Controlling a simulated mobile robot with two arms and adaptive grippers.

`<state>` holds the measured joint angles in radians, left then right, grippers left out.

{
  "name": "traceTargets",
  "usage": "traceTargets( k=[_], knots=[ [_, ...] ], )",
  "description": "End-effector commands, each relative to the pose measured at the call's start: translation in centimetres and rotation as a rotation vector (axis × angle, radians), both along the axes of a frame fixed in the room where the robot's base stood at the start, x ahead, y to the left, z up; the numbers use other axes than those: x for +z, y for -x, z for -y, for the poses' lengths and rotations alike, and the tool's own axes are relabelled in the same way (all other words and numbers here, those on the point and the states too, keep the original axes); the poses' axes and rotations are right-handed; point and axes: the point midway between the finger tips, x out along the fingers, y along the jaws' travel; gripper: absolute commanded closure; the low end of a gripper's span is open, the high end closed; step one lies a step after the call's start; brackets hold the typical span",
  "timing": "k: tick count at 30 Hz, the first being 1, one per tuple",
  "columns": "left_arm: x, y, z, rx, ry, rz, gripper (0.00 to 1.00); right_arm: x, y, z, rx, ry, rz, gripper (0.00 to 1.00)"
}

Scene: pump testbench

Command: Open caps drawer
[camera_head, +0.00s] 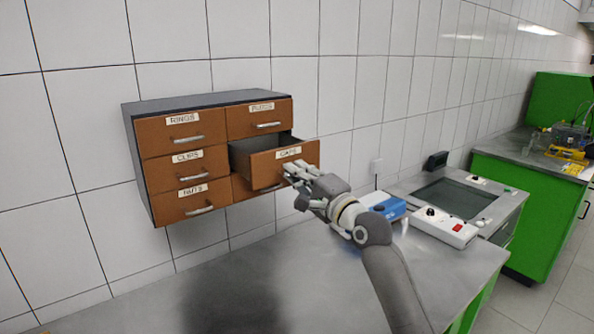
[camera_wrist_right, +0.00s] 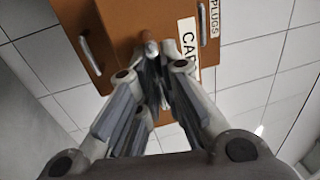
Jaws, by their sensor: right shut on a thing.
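The caps drawer (camera_head: 272,163) is the middle drawer of the right column in the wall cabinet (camera_head: 157,199). It is pulled partly out, and its inside shows behind the brown front. My right gripper (camera_head: 293,172) is at this front, shut on the drawer's handle, which the fingers mostly hide. In the right wrist view the caps drawer front (camera_wrist_right: 150,15) with its partly hidden label lies just beyond the fingers of my right gripper (camera_wrist_right: 150,55). My left gripper is not in view.
The other drawers, rings (camera_head: 183,131), clips (camera_head: 186,168), nuts (camera_head: 192,203) and plugs (camera_head: 261,118), look closed. A drawer below caps is partly covered. A blue device (camera_head: 388,208) and a white box with a red switch (camera_head: 445,227) stand on the grey worktop (camera_head: 300,265).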

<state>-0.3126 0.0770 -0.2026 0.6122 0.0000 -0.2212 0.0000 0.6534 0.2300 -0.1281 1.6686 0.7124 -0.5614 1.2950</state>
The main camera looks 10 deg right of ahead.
Motion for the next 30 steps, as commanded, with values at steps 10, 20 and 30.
traceTargets(
  k=[10,20,30],
  knots=[
    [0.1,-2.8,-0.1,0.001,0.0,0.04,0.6,-0.3,0.0,-0.2,0.003,0.0,-0.007,0.7],
    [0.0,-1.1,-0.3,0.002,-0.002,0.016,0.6,-0.8,-0.1,-0.3,0.005,0.003,-0.017,0.7],
    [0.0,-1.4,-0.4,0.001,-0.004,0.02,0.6,-1.2,1.2,0.3,0.005,0.004,-0.016,0.7]
  ],
)
